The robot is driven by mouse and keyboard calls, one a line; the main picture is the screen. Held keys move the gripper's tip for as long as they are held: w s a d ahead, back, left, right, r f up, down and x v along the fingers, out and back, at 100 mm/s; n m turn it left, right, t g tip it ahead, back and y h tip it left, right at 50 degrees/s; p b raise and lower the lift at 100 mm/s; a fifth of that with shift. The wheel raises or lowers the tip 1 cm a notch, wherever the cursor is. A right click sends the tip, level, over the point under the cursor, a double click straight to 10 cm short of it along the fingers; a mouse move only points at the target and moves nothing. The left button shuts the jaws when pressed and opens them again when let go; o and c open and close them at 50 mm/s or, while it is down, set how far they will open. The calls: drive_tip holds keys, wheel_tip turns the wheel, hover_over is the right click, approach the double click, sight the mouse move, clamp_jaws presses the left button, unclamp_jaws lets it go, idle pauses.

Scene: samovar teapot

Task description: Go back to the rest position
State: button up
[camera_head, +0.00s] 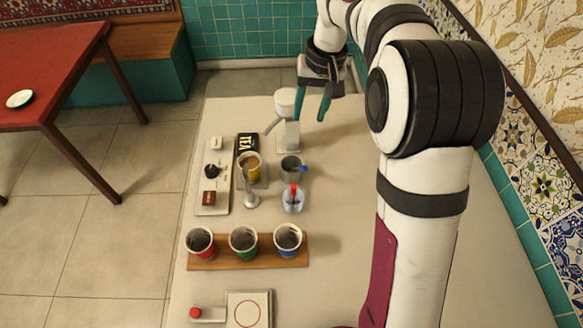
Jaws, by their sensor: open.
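My gripper (312,104) hangs at the far end of the counter, with its green fingers pointing down. The fingers are apart and I see nothing held between them. It is just right of a white stand (287,108) with a slanting lever or spout. From this view I cannot tell how high above the counter the fingers are, or whether they touch the stand. My arm reaches along the right side of the picture and hides part of the counter.
Three cups stand on a wooden tray (312,250). A tiled wall (549,172) is at right; a red table (52,65) is at left.

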drive_tip(key=r, duration=0.3)
drive_tip(key=shift+s+d, duration=0.1)
drive_tip(key=shift+d, duration=0.1)
drive_tip(key=s+f+m, duration=0.2)
drive_tip(key=s, duration=1.4)
drive_tip(key=s+f+m+g, duration=0.1)
drive_tip(key=s+m, duration=0.2)
drive_tip(key=s, duration=1.3)
drive_tip(key=shift+s+d+f+m, duration=0.15)
drive_tip(key=shift+s+f+m, duration=0.15)
drive_tip(key=shift+f, duration=0.05)
